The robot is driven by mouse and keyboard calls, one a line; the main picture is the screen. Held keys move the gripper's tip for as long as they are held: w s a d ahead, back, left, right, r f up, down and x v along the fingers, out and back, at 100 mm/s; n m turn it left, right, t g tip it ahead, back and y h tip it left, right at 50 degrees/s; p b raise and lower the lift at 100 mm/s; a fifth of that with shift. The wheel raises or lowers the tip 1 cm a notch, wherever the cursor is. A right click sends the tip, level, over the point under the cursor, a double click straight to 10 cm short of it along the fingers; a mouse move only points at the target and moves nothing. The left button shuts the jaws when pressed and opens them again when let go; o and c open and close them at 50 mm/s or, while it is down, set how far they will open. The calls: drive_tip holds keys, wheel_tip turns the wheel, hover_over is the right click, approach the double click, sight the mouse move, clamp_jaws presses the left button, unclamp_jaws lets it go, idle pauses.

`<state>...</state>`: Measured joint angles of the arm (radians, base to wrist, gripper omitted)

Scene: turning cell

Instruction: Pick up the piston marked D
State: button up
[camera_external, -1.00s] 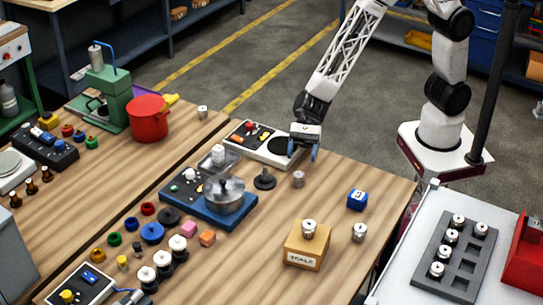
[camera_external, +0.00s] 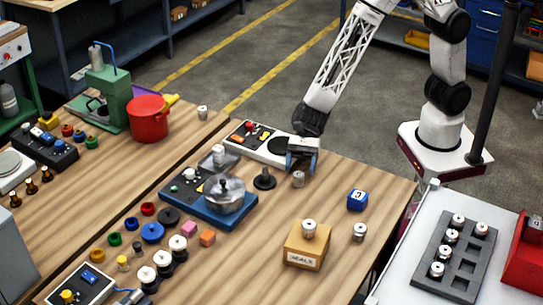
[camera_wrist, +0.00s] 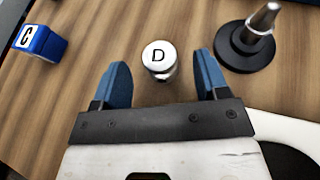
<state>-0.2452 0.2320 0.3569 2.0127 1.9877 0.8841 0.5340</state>
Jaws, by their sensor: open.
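The piston marked D (camera_wrist: 158,57) stands upright on the wooden table, its white top with the letter D facing up in the wrist view. In the external view it is the small grey cylinder (camera_external: 298,179) just in front of my gripper. My gripper (camera_wrist: 160,82) is open, with one blue finger on each side of the line to the piston. The piston is between and slightly beyond the fingertips, with gaps on both sides. My gripper also shows in the external view (camera_external: 301,164), low over the table.
A black-based peg (camera_wrist: 247,45) stands close to the right finger; it also shows in the external view (camera_external: 264,179). A blue block marked C (camera_wrist: 40,42) is off to the left. Other pistons stand on the table (camera_external: 359,232), a box (camera_external: 306,253) and a grey rack (camera_external: 462,268).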

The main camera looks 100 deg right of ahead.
drive_tip(key=shift+w+a+f, duration=0.2)
drive_tip(key=shift+a+f, duration=0.1)
drive_tip(key=shift+a, duration=0.25)
drive_tip(key=c, duration=1.1)
drive_tip(key=shift+o, duration=0.2)
drive_tip(key=shift+r, duration=0.15)
drive_tip(key=shift+r, duration=0.7)
wheel_tip(320, 180, up, 2)
drive_tip(key=s+d, duration=0.2)
drive_tip(key=s, duration=0.3)
drive_tip(key=s+d+r, duration=0.1)
drive_tip(key=s+d, duration=0.1)
drive_tip(key=s, duration=0.2)
drive_tip(key=s+d, duration=0.2)
drive_tip(key=s, duration=0.3)
drive_tip(key=shift+s+d+r, duration=0.15)
drive_tip(key=shift+s+r, duration=0.05)
drive_tip(key=shift+s, duration=0.15)
